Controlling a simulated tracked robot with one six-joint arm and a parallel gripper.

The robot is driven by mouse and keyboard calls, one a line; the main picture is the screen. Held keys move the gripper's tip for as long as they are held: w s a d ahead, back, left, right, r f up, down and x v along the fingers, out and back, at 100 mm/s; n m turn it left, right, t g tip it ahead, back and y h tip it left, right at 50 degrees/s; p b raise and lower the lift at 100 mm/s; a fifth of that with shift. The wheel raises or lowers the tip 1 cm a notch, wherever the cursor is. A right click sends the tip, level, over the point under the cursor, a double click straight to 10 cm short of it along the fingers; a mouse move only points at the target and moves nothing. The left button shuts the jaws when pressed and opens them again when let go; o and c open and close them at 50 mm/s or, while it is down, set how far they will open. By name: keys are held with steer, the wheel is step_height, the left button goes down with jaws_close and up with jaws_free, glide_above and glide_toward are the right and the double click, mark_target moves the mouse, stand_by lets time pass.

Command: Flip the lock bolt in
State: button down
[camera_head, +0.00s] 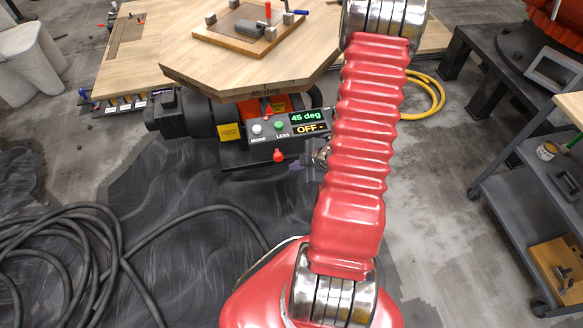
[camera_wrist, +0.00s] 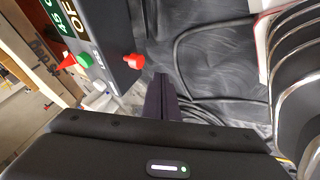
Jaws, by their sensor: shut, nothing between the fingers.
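The lock bolt appears to be the red knob (camera_head: 278,155) that sticks out of the lower front of the turntable's control box (camera_head: 290,127). In the wrist view the red knob (camera_wrist: 133,61) projects from the side of the box (camera_wrist: 108,35). My gripper (camera_head: 294,167) is just right of and slightly below the knob in the head view, partly hidden behind my red arm. In the wrist view my gripper (camera_wrist: 160,78) has its dark fingers together and empty. Its tips are close to the knob, with a small gap showing in the picture.
The box carries a white button (camera_head: 257,128), a green button (camera_head: 279,125), a red pointed part above and a display reading "45 deg" and "OFF". A wooden turntable top (camera_head: 200,60) overhangs it. Black hoses (camera_head: 80,240) lie on the left floor. A grey cart (camera_head: 510,185) stands right.

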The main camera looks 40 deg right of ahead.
steer(key=shift+v, duration=1.55)
